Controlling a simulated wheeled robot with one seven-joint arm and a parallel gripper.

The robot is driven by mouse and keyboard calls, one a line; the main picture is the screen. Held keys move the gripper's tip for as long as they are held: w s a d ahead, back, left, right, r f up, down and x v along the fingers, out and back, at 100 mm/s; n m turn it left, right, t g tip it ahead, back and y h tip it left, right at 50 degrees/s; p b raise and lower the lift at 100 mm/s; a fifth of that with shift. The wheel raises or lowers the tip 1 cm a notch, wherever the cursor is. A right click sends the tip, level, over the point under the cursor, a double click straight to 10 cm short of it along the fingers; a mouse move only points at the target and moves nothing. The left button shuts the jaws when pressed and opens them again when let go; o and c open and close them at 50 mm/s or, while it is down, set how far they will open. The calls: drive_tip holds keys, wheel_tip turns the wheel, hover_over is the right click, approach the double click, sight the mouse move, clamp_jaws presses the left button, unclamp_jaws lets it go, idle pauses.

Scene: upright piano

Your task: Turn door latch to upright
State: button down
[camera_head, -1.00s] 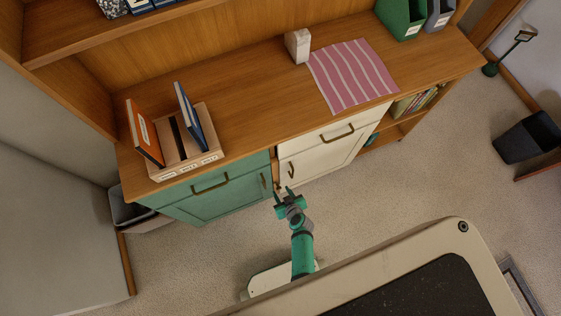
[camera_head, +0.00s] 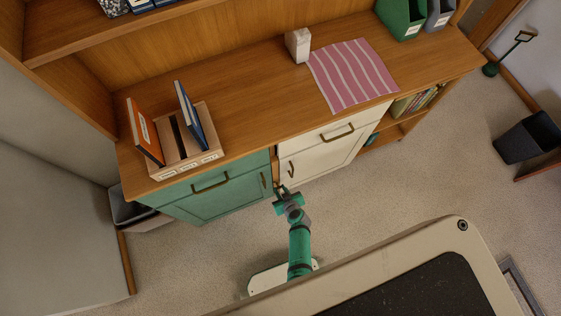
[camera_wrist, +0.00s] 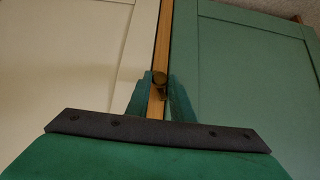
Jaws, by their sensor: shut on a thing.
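A small brass latch (camera_wrist: 159,78) sits on the wooden strip (camera_wrist: 163,40) between the cream door and the green door in the wrist view. It shows a round pivot with a short piece below it, dark and partly hidden. My gripper (camera_wrist: 160,97) is shut on the latch, one green finger on each side. I cannot tell the latch's exact angle. In the head view, my gripper (camera_head: 281,189) is at the front of the cabinet, at the gap between the green door (camera_head: 225,204) and the cream door (camera_head: 325,162). The latch is hidden there.
The wooden counter (camera_head: 250,95) above holds a file holder (camera_head: 183,163), a small white box (camera_head: 298,45) and a striped pink cloth (camera_head: 352,76). Brass handles (camera_head: 210,183) stick out near my gripper. The carpet (camera_head: 400,190) right of my arm is clear.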

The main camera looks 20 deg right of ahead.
drive_tip(key=shift+w, duration=0.2)
drive_tip(key=shift+d+m+y, duration=0.25)
drive_tip(key=shift+m+y, duration=0.25)
drive_tip(key=shift+y, duration=0.4)
drive_tip(key=shift+d+m+y, duration=0.25)
drive_tip(key=shift+m+y, duration=0.25)
drive_tip(key=shift+y, duration=0.4)
drive_tip(key=shift+w, duration=0.1)
drive_tip(key=c, duration=1.6)
unclamp_jaws()
drive_tip(key=shift+o, duration=0.2)
drive_tip(key=shift+s, duration=0.2)
drive_tip(key=v, duration=1)
drive_tip(key=shift+s+d+r, duration=0.15)
drive_tip(key=shift+s+r, duration=0.05)
drive_tip(key=shift+s, duration=0.1)
